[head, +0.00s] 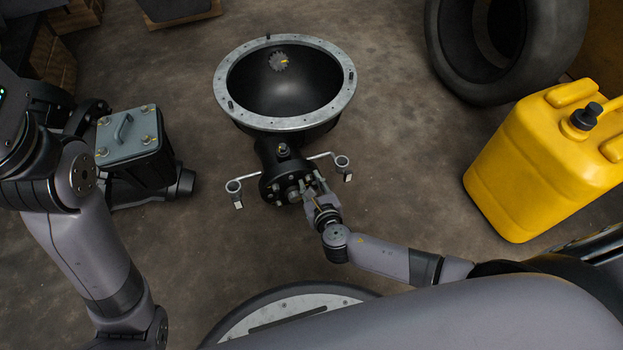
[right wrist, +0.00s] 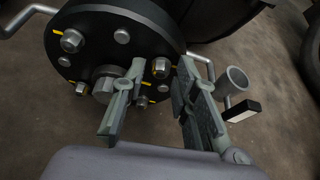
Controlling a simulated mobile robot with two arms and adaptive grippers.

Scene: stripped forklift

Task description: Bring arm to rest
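My right gripper (head: 313,188) is low in front of the round black flange (head: 283,184) of a bowl-shaped housing (head: 332,72). In the right wrist view its two fingers (right wrist: 158,98) stand apart with nothing held between them. The flange (right wrist: 120,45) shows close behind them, with several bolts and yellow marks; I cannot tell whether a fingertip touches it. My left arm (head: 90,240) hangs down at the left of the head view. Its gripper is out of the picture.
Bent metal arms with cup ends (head: 342,161) stick out on both sides of the flange. A yellow canister (head: 530,150) stands at the right, below a black tyre (head: 455,60). A grey-lidded box (head: 128,135) stands near my left arm. Floor right of the housing is clear.

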